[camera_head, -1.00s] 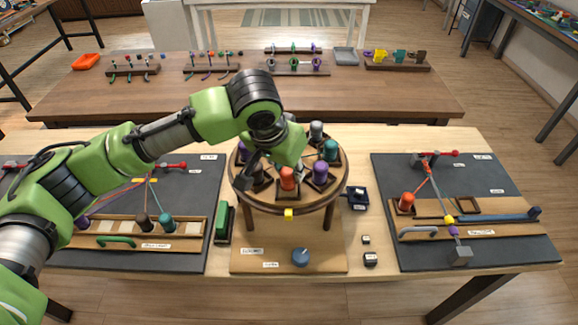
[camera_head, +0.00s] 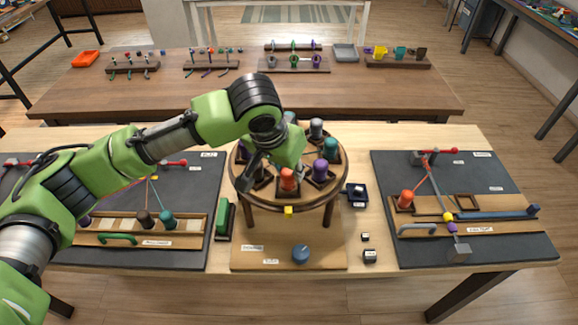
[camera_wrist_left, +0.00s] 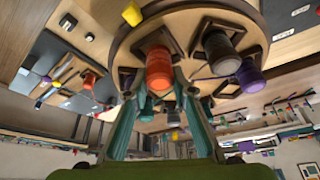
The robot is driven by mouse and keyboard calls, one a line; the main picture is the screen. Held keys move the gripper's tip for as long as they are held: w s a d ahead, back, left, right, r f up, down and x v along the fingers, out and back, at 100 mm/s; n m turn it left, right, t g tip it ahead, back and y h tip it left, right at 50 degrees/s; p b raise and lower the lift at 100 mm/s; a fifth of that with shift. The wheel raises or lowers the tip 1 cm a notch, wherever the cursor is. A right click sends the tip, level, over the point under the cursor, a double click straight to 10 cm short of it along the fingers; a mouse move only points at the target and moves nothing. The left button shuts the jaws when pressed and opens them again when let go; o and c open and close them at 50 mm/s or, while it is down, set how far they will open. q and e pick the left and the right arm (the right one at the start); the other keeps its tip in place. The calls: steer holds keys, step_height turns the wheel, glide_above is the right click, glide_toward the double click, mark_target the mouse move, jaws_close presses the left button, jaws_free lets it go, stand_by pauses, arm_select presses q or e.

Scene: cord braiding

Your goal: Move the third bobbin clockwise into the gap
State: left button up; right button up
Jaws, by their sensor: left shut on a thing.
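The round wooden stand (camera_head: 300,207) at the middle of the table carries several bobbins. An orange bobbin (camera_head: 287,178) is at its front. It shows between my left fingertips in the left wrist view (camera_wrist_left: 158,70). My left gripper (camera_wrist_left: 160,88) reaches in over the stand and is shut on the orange bobbin. A purple bobbin (camera_head: 320,170), a teal one (camera_head: 330,148) and a grey one (camera_head: 316,129) are to the right and behind. A dark bobbin (camera_wrist_left: 220,52) and another purple one (camera_wrist_left: 250,75) show in the wrist view.
A dark mat on the right holds a red bobbin (camera_head: 405,200) on a wooden board. A left board holds a brown bobbin (camera_head: 144,218) and a teal one (camera_head: 167,220). Racks line the far table.

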arm_select(q)
steer(key=shift+f, duration=0.4)
steer(key=o, duration=1.2)
steer(key=shift+r, duration=0.1)
steer(key=v, duration=1.2)
